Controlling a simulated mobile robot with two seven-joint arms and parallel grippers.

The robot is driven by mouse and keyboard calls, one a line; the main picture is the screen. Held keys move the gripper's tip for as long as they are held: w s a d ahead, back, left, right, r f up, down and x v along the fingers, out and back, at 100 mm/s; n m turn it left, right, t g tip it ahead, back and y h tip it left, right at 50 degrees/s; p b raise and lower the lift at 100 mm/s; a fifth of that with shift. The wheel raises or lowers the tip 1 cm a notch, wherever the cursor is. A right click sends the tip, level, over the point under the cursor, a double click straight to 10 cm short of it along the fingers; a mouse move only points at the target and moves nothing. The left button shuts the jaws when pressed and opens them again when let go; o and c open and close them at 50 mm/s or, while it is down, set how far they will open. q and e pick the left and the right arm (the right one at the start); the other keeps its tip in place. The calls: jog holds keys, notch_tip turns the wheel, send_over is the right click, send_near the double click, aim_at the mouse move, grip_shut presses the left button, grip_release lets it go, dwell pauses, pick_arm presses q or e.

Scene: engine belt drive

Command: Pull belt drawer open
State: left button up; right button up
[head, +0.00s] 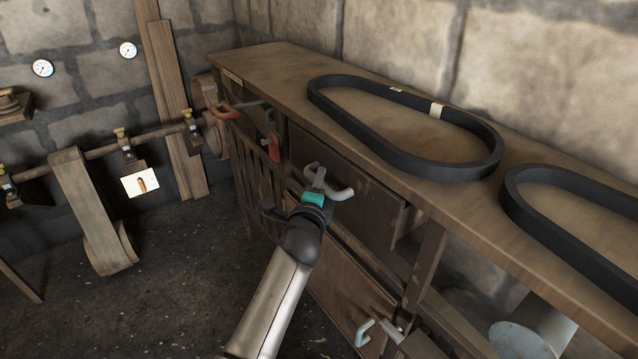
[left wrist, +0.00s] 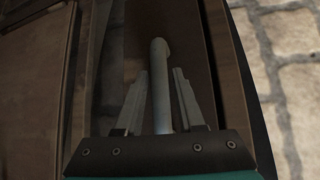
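The upper drawer (head: 350,180) under the workbench has a dark brown front and a pale grey curved handle (head: 342,193). I cannot tell whether this drawer stands slightly out from the bench. My left gripper (head: 318,184), with a teal band, is at this handle. In the left wrist view the handle bar (left wrist: 160,82) runs between the two fingers of the left gripper (left wrist: 158,95), which are open with a gap on each side. A lower brown panel (head: 350,290) has a similar grey handle (head: 362,332). My right gripper is not in view.
Two black belts lie on the workbench top (head: 265,62): one whole belt (head: 400,155) and one cut off at the right edge (head: 560,240). A red-handled tool (head: 274,148) hangs at the bench's left part. A wall-side shaft (head: 100,150) stands left.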

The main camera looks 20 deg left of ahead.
pick_arm(q)
grip_shut()
dwell(1.1)
